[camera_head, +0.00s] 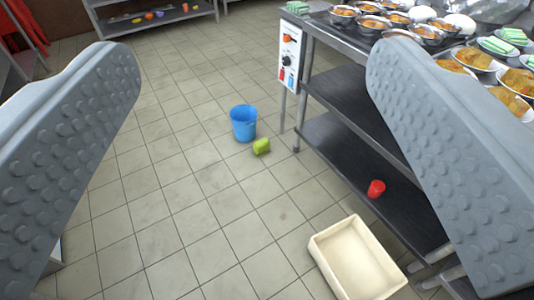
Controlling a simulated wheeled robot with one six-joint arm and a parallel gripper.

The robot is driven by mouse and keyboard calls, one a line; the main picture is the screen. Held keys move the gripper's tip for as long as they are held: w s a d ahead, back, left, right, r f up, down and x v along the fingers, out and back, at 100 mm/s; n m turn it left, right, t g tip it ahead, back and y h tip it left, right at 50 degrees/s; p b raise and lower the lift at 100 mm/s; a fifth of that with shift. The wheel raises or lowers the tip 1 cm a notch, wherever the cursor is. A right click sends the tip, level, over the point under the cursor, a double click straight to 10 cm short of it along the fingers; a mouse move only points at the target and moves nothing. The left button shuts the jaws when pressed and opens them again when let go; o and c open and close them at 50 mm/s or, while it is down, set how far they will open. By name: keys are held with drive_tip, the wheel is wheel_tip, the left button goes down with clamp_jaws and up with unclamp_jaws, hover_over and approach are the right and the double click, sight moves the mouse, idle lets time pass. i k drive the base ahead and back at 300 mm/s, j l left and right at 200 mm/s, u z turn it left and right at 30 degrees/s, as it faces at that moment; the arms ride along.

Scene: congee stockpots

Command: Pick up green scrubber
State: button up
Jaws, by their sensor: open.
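The green scrubber (261,146) lies on the tiled floor near the middle of the view, just in front of and to the right of a blue bucket (243,123). It is small, yellow-green and fully in sight. My gripper (255,85) is open, with one grey studded finger at the left of the picture and the other at the right. Nothing is between the fingers. The scrubber lies well beyond and below them on the floor.
A dark-shelved metal table (354,103) with many food bowls stands at the right. A cream tub (355,262) lies on the floor in front. A shelf (160,19) is at the back. The floor at left is clear.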

sight(261, 148)
drive_tip(key=i+j+z, duration=0.1)
drive_tip(key=i+j, duration=0.4)
drive_tip(key=i, duration=0.3)
drive_tip(key=i+j+z, duration=0.1)
drive_tip(key=i+j, duration=0.45)
drive_tip(key=i, duration=0.2)
drive_tip(key=i+j, duration=0.6)
drive_tip(key=i, duration=0.15)
drive_tip(key=l+z, duration=0.05)
